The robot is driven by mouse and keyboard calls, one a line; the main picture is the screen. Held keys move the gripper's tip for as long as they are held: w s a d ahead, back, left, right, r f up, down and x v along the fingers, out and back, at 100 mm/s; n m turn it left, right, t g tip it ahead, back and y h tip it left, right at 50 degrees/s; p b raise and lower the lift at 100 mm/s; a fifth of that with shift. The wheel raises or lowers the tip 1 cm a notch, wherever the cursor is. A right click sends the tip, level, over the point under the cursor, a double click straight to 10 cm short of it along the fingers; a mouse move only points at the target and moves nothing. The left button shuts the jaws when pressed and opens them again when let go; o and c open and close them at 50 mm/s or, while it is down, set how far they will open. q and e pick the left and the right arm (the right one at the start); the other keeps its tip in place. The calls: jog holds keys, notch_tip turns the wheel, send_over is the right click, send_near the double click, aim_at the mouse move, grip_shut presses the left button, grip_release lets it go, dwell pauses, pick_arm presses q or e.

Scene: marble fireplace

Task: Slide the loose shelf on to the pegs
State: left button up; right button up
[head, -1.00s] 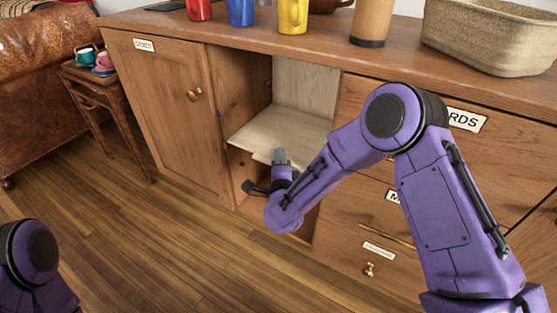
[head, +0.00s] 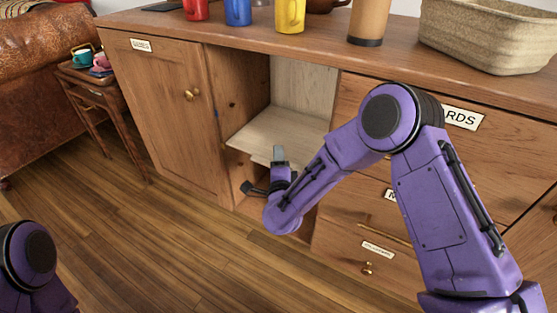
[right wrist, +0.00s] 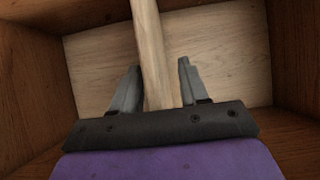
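The loose shelf (head: 283,130) is a pale wooden board inside the open compartment of the wooden cabinet. It lies roughly level, its front edge near the opening. In the right wrist view the shelf (right wrist: 151,50) shows edge-on as a pale strip. My right gripper (head: 279,155) is at the shelf's front edge. In the right wrist view its two fingers (right wrist: 158,88) stand on either side of the strip, with gaps visible, so it is open around the board.
The compartment's side wall (head: 238,95) and back panel (head: 303,85) enclose the shelf closely. A closed door (head: 165,110) is left, drawers (head: 365,245) right. Mugs (head: 291,14), a tumbler (head: 369,22) and a basket (head: 490,35) stand on top. The floor (head: 150,240) in front is clear.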

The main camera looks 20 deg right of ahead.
jog(key=p+v, duration=0.3)
jog(key=v, duration=0.7)
jog(key=s+d+f+n+g+y, duration=0.2)
jog(key=s+f+n+g, duration=0.1)
jog(key=s+f+n, duration=0.3)
jog(key=s+d+f+n+g+y, duration=0.1)
jog(key=s+f+n+g+y, duration=0.1)
jog(key=s+f+n+g, duration=0.5)
jog(key=s+d+f+n+g+h, duration=0.1)
jog(key=s+d+f, duration=0.25)
jog(key=s, duration=0.25)
jog(key=s+d+f+g, duration=0.2)
jog(key=s+d+f, duration=0.15)
jog(key=s, duration=0.25)
jog(key=s+d+f+n+g+h, duration=0.1)
jog(key=s+d+f, duration=0.1)
jog(key=s+f, duration=0.25)
notch_tip(320, 180, up, 32)
jog(key=p, duration=3.1)
jog(key=shift+r, duration=0.2)
jog(key=shift+s+d, duration=0.15)
jog(key=shift+s, duration=0.15)
